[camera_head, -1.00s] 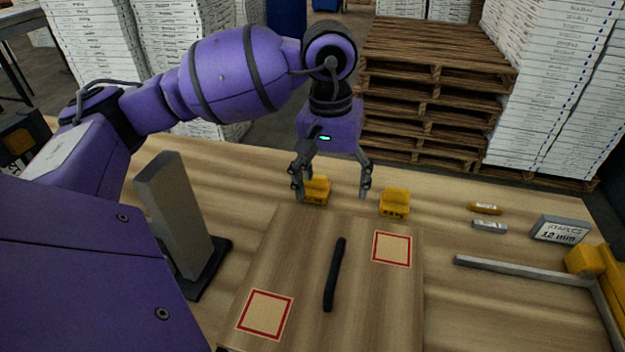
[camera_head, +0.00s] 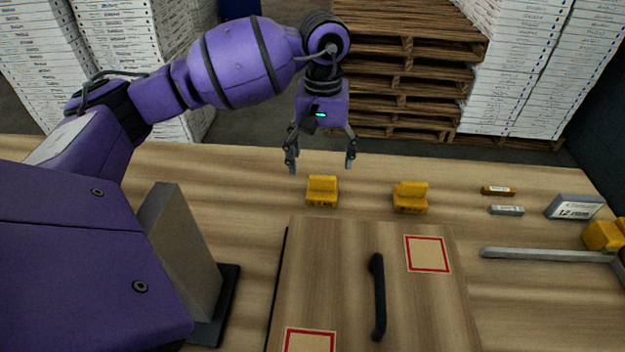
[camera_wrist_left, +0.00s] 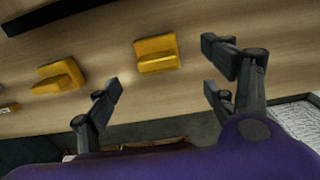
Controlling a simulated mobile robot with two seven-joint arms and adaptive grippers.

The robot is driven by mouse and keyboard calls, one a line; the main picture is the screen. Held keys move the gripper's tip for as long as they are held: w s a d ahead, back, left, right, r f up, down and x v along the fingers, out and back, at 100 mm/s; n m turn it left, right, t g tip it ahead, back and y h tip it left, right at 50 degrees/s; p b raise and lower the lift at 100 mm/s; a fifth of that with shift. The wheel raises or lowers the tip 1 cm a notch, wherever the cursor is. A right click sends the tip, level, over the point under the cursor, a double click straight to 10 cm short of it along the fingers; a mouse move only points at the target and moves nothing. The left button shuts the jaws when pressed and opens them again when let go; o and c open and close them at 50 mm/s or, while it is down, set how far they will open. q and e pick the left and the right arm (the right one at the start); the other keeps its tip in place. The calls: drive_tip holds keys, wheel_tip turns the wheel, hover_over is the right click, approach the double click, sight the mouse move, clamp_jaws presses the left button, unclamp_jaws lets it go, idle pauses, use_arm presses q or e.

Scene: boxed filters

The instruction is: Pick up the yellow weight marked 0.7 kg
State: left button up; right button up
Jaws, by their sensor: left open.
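Two yellow weights stand on the wooden table. The left one (camera_head: 322,191) and the right one (camera_head: 410,198) have dark markings on their front faces, too small to read, so I cannot tell which is 0.7 kg. My left gripper (camera_head: 321,166) is open and empty, with its fingers apart, above and behind the left weight. In the left wrist view, the left weight (camera_wrist_left: 157,54) lies ahead of the gap between the open fingers (camera_wrist_left: 163,87). The right weight (camera_wrist_left: 60,76) lies off to the left there. My right gripper is not in view.
A wooden board (camera_head: 340,260) with red-outlined squares and a black handle (camera_head: 378,295) lies in front of the weights. A grey upright block (camera_head: 180,255) stands at left. Small bars, a staples box (camera_head: 573,207) and a metal rod (camera_head: 545,254) lie at right.

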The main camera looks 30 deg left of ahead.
sight(323, 176)
use_arm(q)
drive_tip(key=shift+w+d+f+p, duration=0.1)
drive_tip(key=shift+f+p, duration=0.25)
drive_tip(key=shift+f, duration=1.6)
drive_tip(key=shift+w+d+f+p, duration=0.1)
drive_tip(key=shift+f+p, duration=0.25)
drive_tip(key=shift+f, duration=1.55)
drive_tip(key=shift+c, duration=0.3)
drive_tip(key=c, duration=1.7)
drive_tip(key=shift+r, duration=0.1)
drive_tip(key=shift+c, duration=1)
